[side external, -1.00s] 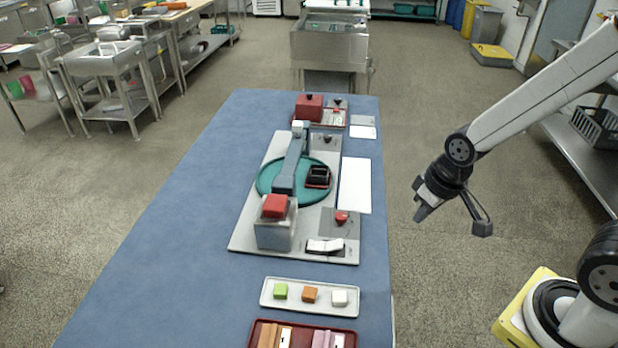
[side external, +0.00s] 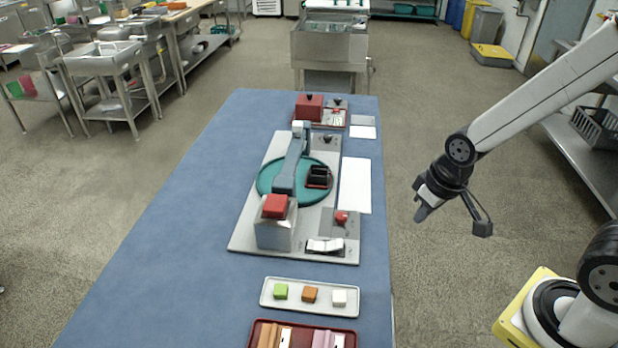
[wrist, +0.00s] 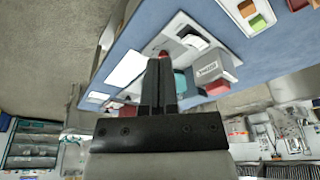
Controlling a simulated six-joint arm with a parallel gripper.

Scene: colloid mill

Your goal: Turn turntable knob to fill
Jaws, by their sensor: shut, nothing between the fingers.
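A teal turntable disc (side external: 268,187) sits in a light grey machine base on the blue table, with a grey arm across it and a black box (side external: 319,174) on its right part. A red knob (side external: 341,217) is on the grey panel at the base's near right. A dark knob (side external: 327,141) is on the panel at the far end. I cannot tell which of them is the turntable knob, and markings are too small to read. My gripper (side external: 421,214) is shut and empty, right of the table and apart from everything. In the wrist view, its fingers (wrist: 159,62) point toward the red knob (wrist: 163,54).
A white rocker-like part (side external: 325,246) is near the red knob. A red-topped grey block (side external: 275,230) stands at the base's near left. A white tray (side external: 268,302) holds green, orange and white blocks. A white sheet (side external: 356,185) lies right of the base. The table's left side is clear.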

